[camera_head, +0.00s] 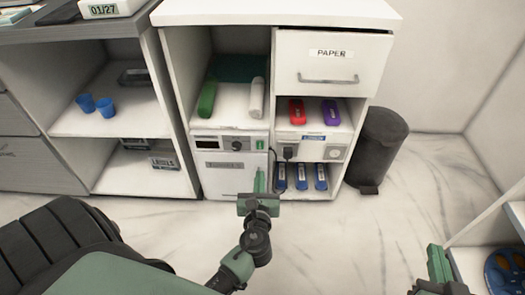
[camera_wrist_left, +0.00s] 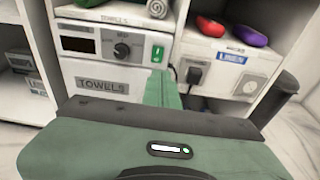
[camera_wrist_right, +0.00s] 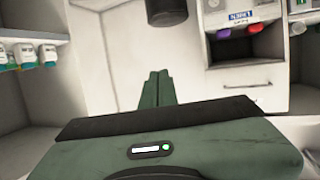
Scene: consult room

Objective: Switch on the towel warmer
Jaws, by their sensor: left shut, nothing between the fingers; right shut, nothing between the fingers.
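The towel warmer (camera_head: 231,170) is a white unit in the lower part of the open cabinet. Its "TOWELS" door (camera_wrist_left: 108,86) is closed. The panel above has a dark display (camera_wrist_left: 78,44), a black knob (camera_wrist_left: 122,50) and a green rocker switch (camera_wrist_left: 157,53) at its right end. My left gripper (camera_head: 260,180) is shut and empty in front of the door's right side, with its fingertips (camera_wrist_left: 162,76) just below the switch in the left wrist view; whether they touch the front is unclear. My right gripper (camera_head: 436,258) is shut and empty over the floor at right.
A black plug (camera_head: 288,152) and cord sit right of the warmer, beside a round white socket (camera_head: 335,153). Blue bottles (camera_head: 300,183) stand on the shelf below. A dark bin (camera_head: 381,150) stands right of the cabinet. Low shelving (camera_head: 470,262) is near my right gripper.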

